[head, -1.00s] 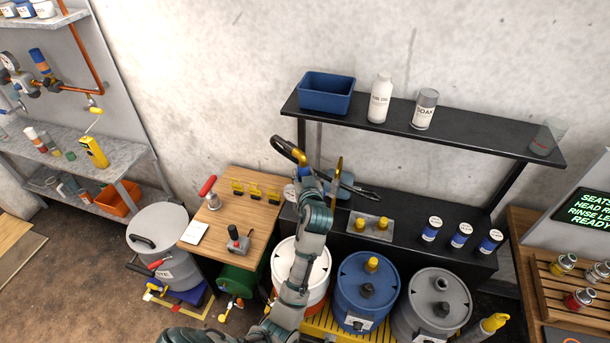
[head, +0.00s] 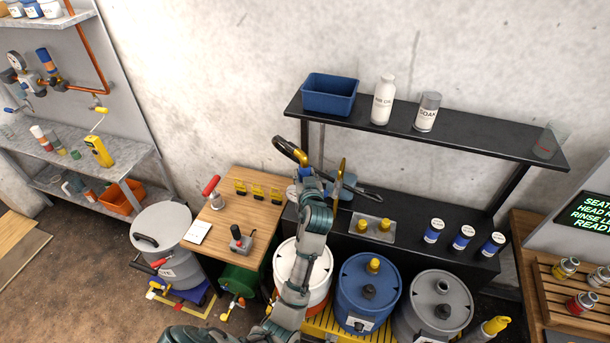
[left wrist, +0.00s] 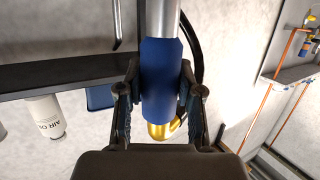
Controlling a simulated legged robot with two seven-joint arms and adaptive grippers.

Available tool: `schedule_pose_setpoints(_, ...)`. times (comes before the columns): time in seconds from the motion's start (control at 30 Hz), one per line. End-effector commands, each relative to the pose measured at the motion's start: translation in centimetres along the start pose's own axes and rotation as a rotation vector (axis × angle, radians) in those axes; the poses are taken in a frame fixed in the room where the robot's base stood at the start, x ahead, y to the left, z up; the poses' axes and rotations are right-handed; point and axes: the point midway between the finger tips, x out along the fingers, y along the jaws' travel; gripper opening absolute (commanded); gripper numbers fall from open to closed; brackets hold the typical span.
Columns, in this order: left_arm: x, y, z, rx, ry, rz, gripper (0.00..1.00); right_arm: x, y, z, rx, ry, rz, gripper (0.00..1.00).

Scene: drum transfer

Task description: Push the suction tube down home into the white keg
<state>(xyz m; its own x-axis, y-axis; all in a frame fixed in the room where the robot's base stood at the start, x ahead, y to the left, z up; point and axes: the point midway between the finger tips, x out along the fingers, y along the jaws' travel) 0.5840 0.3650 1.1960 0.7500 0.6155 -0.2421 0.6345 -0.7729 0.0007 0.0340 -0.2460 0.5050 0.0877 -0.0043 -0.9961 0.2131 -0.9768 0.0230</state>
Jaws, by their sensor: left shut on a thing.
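My left gripper (left wrist: 160,90) is shut on the suction tube's blue sleeve (left wrist: 160,70) in the left wrist view. A silver shaft extends from one end of the sleeve and a gold elbow shows at the other. In the head view the gripper (head: 338,184) is above and behind the keg top, partly hidden by my arm. I cannot tell whether the tube touches the keg.
A blue keg (head: 366,290) and a grey keg (head: 436,303) stand to the right. Behind them is a black bench (head: 400,250) with several small cans, under a shelf (head: 460,138). A wooden table (head: 225,250) with tools stands left. A black hose (head: 290,150) curves near the gripper.

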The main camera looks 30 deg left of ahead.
Motion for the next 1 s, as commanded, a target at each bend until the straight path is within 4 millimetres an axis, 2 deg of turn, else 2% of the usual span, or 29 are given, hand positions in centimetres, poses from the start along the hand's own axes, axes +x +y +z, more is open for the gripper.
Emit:
schedule_pose_setpoints(0.27, -0.2, 0.3, -0.2, -0.001, 0.007, 0.001, 0.00, -0.1, -0.9, -0.2, 0.004, 0.002, -0.011, 0.40)
schedule_pose_setpoints(1.0, 0.3, 0.2, 1.8, -0.002, 0.006, 0.001, 0.00, 1.2, -0.4, 0.1, 0.000, 0.000, -0.004, 0.40)
